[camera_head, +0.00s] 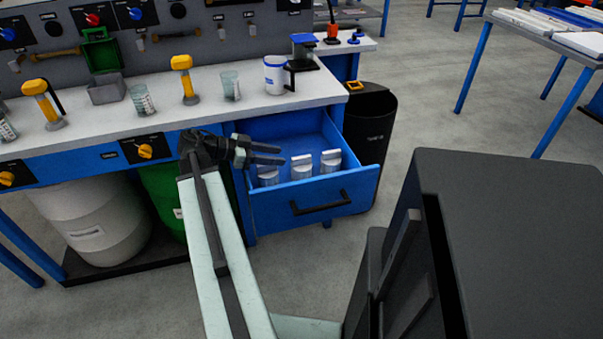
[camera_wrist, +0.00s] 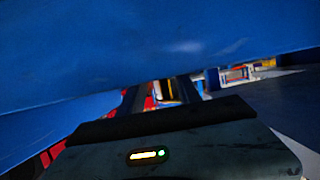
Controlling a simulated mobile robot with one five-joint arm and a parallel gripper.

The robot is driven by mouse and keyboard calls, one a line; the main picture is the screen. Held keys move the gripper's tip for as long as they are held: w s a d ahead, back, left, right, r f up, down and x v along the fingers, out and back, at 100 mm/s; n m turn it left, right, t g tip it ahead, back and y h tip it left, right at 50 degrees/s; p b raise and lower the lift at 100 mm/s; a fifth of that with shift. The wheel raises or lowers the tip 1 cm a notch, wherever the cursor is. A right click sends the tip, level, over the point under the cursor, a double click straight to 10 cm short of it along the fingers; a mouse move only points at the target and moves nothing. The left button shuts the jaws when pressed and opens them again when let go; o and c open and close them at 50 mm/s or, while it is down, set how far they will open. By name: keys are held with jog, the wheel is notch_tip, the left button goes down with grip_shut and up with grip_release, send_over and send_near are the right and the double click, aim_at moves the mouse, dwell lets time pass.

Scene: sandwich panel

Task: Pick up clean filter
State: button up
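Three white-topped, silvery cylindrical filters stand in a row in the open blue drawer (camera_head: 350,181): a left one (camera_head: 268,176), a middle one (camera_head: 301,168) and a right one (camera_head: 330,161). No mark tells me which is the clean filter. My gripper (camera_head: 283,155) reaches over the drawer from the left, its two dark fingers apart with nothing visible between them. It shows above the left filter and left of the middle one; the exact height is unclear. In the wrist view blue surfaces (camera_wrist: 150,45) fill most of the picture, and no filter shows.
The bench top (camera_head: 215,107) behind the drawer holds a white mug (camera_head: 275,75), glass beakers (camera_head: 230,86) and yellow-topped tools (camera_head: 185,80). A black bin (camera_head: 372,120) stands right of the drawer. Barrels (camera_head: 95,220) stand under the bench.

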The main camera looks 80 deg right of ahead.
aim_at(292, 159)
jog(key=b+x, duration=0.1)
jog(key=x, duration=0.2)
jog(key=b+x, duration=0.1)
jog(key=x, duration=0.2)
jog(key=shift+s+a+f, duration=0.15)
jog(key=shift+a+f, duration=0.05)
jog(key=shift+f, duration=0.05)
jog(key=shift+r, duration=0.1)
grip_shut()
dwell(1.1)
